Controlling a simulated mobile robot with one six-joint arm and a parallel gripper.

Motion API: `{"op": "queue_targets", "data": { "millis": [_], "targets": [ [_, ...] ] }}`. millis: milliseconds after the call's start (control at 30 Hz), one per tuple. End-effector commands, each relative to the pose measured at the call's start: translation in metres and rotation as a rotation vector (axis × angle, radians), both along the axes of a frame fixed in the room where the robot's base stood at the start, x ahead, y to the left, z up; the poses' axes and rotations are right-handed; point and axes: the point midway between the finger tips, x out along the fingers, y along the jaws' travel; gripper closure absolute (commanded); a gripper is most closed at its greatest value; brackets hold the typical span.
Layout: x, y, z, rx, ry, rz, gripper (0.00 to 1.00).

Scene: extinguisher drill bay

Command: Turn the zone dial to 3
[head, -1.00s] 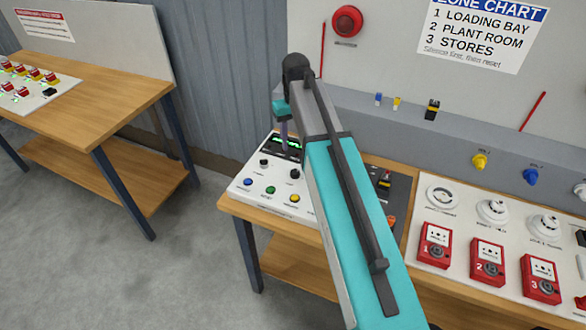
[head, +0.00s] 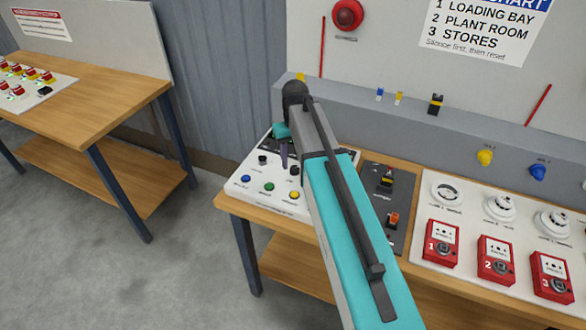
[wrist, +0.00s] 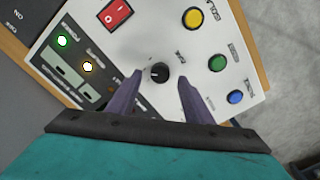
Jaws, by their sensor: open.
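A small round black dial (wrist: 159,72) with a pale mark sits on the white control panel (wrist: 205,50). The small lettering around it is too blurred to read, so I cannot tell its setting. My gripper (wrist: 160,79) is open, with one purple finger on each side of the dial and a gap around it. I cannot tell how far above the panel the fingertips are. In the head view my gripper (head: 284,162) points down over the panel (head: 236,189), close to the right-hand black knob (head: 294,170). Another black knob (head: 262,160) stands to its left.
Blue (wrist: 235,97), green (wrist: 217,62) and yellow (wrist: 192,18) buttons line one side of the panel, near the right finger. A red rocker switch (wrist: 115,14) and lit indicators (wrist: 87,66) lie on the other side. A dark grey panel (head: 376,180) stands right of my arm.

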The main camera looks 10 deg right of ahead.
Motion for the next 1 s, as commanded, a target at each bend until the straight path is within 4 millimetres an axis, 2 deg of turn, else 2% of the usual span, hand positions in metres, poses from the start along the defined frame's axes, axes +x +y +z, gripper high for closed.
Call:
{"op": "queue_targets", "data": {
  "millis": [100,300,700,933,1000],
  "targets": [
    [0.0,0.0,-0.014,0.0,0.0,0.0,0.54],
    [0.0,0.001,-0.025,0.0,-0.001,0.001,0.54],
    [0.0,0.001,-0.026,0.0,-0.001,0.001,0.54],
    [0.0,0.001,-0.026,0.0,0.0,0.002,0.92],
    [0.0,0.006,-0.026,0.0,-0.001,0.003,0.95]
  ]
}}
